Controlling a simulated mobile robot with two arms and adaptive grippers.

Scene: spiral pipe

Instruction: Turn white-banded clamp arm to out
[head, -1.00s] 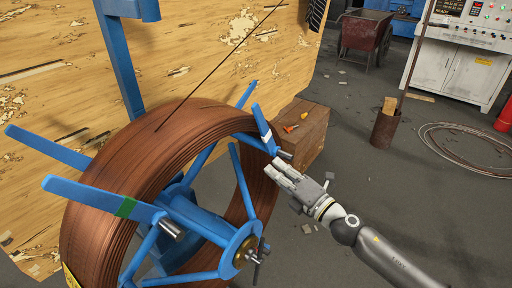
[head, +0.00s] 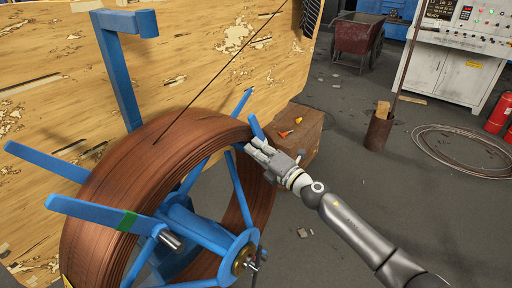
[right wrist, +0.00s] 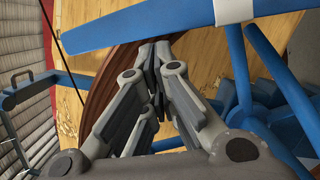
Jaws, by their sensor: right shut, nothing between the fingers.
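The white-banded clamp arm is a blue bar at the right side of the reel. In the head view only its upper end (head: 256,126) shows; my right gripper (head: 253,147) covers the rest, band included. In the right wrist view the blue arm (right wrist: 150,26) crosses the top, with its white band (right wrist: 234,10) at upper right. My right gripper (right wrist: 154,50) is shut and empty, its fingertips just below the arm in that picture. I cannot tell whether they touch it. My left gripper is not in view.
The reel holds a brown coil (head: 130,175). A green-banded blue arm (head: 90,211) sticks out at its front left. A wooden crate (head: 300,135) with orange-handled tools stands behind my right gripper. The grey floor (head: 400,205) to the right is largely clear.

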